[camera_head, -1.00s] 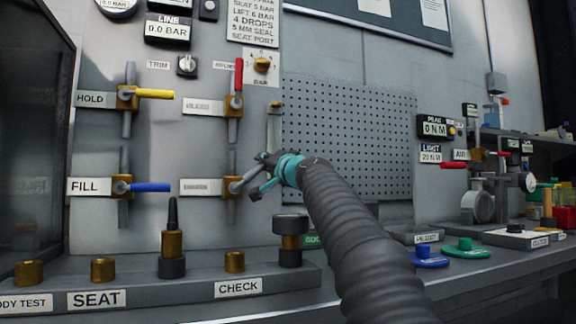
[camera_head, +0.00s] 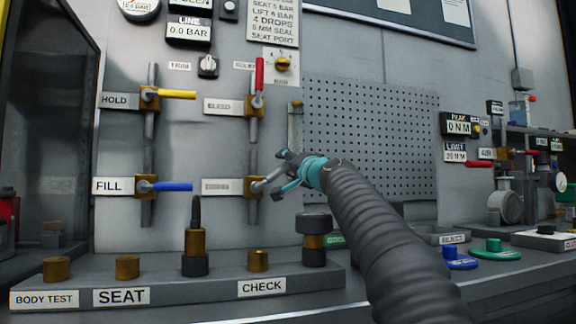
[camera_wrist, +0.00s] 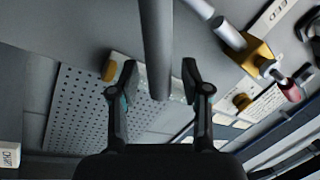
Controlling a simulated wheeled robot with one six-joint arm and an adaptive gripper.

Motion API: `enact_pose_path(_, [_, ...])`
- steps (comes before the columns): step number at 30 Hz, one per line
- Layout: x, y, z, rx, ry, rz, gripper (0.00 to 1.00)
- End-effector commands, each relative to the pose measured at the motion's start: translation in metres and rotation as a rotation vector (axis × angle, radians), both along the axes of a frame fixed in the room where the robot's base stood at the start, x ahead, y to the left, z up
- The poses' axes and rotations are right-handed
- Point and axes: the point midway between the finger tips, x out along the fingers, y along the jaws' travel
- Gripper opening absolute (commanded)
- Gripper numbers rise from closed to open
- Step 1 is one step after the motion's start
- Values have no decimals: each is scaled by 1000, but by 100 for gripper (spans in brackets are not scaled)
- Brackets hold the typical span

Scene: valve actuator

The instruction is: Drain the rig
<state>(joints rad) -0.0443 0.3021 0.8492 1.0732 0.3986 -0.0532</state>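The lower right valve (camera_head: 251,188) has a brass body on a grey pipe, and its label is too blurred to read. Its grey handle (camera_head: 268,179) points right and slightly up, toward my gripper (camera_head: 283,172). In the wrist view my gripper (camera_wrist: 157,82) is open, with a grey bar (camera_wrist: 156,45), apparently this handle, reaching between its fingers. A gap shows on both sides of the bar. The blue FILL handle (camera_head: 172,187) and yellow HOLD handle (camera_head: 178,94) point right. The red handle (camera_head: 259,73) above points up. The LINE display (camera_head: 189,31) reads 0.0 BAR.
A ledge with brass fittings (camera_head: 127,267) and dark posts (camera_head: 314,238) runs below the valves. A perforated panel (camera_head: 370,140) is behind my arm.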

Motion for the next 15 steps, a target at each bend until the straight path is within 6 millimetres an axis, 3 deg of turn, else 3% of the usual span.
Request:
enact_pose_path(8, [-5, -3, -1, -1, 0, -1, 47])
enact_pose_path(15, [-30, -14, -6, 0, 1, -2, 47])
